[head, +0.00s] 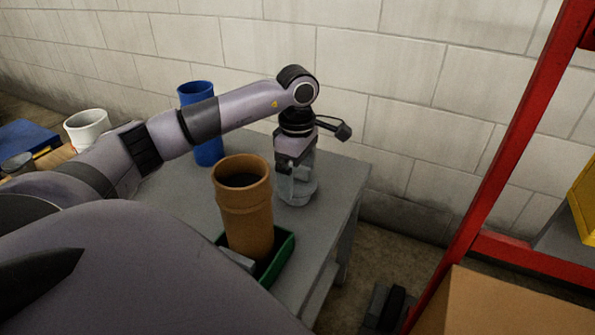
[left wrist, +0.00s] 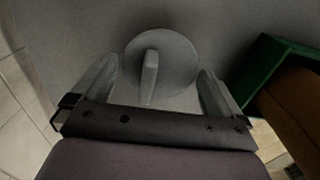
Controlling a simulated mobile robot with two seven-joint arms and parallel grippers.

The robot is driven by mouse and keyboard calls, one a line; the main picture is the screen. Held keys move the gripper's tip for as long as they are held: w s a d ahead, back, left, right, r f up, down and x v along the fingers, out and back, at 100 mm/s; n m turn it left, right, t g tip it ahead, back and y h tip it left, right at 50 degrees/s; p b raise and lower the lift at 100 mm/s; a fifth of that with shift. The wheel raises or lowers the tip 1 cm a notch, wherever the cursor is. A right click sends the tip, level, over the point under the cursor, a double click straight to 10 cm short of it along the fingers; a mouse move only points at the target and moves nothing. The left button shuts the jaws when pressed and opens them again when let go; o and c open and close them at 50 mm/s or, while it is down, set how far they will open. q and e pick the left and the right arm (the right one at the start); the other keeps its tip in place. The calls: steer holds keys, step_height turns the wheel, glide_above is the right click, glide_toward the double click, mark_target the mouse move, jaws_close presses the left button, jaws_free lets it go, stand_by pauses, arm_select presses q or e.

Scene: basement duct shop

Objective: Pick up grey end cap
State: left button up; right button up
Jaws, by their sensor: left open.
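The grey end cap (head: 298,194) is on the grey table near its back right edge, below my left gripper (head: 296,172). In the left wrist view the end cap (left wrist: 178,52) is a round grey disc with a raised bar across it. My left gripper (left wrist: 157,82) is open, with one finger on each side of the bar and the disc's near part. No grip on it shows. In the head view the fingers partly cover the cap. My right gripper is not in view.
A tan pipe (head: 246,218) stands in a green tray (head: 286,250) close to the end cap. A blue cylinder (head: 209,150) stands behind my left arm, and a white pot (head: 87,128) is at the left. A red frame (head: 497,150) rises at the right.

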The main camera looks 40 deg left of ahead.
arm_select(q)
steer(key=c, duration=0.7)
steer(key=shift+r, duration=0.1)
steer(key=shift+c, duration=0.2)
